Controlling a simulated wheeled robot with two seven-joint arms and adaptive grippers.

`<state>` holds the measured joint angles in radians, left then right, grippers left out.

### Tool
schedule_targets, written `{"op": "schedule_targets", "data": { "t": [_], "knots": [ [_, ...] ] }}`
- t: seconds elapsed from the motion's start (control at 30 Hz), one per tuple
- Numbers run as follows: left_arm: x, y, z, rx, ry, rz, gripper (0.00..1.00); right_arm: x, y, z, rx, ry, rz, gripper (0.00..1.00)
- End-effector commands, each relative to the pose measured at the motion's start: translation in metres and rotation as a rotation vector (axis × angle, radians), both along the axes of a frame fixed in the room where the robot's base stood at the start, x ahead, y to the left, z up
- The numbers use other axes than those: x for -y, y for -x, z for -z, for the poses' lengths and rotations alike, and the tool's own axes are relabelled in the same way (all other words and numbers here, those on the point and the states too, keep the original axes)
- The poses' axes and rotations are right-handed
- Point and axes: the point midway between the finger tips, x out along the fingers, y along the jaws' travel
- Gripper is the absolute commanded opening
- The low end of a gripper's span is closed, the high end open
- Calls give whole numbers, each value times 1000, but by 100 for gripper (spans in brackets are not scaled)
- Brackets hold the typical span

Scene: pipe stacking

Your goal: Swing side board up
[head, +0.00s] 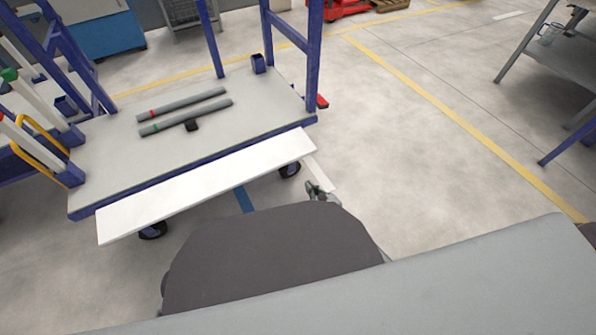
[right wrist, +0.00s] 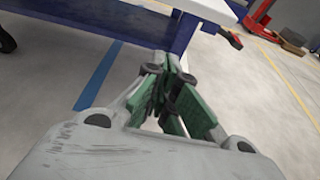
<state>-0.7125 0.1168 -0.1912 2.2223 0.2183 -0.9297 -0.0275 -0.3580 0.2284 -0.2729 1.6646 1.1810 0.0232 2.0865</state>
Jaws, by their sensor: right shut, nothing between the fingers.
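The side board (head: 210,185) is a long white panel along the near edge of the blue-framed cart (head: 90,165). It slants out and down from the cart's edge. My left gripper is not in view.
Two grey pipes (head: 185,110) lie on the cart deck, with a small black block (head: 192,125) beside them. Blue uprights (head: 212,40) rise from the cart. A red pedal (head: 322,102) sticks out at its right. Open floor (head: 420,150) lies to the right, before a grey table (head: 560,70).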

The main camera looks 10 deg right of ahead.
Motion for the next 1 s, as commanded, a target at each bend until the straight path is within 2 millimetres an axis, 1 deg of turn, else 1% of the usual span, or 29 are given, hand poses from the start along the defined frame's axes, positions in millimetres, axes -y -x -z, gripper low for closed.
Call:
{"op": "schedule_targets", "data": {
  "t": [0.27,0.47,1.0],
  "knots": [
    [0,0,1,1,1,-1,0,0,-1,0,1,2,-1,0],
    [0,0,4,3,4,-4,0,-2,-10,3,2,4,1,0],
    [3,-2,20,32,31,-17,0,-15,-54,18,2,2,0,0]
  ]
}}
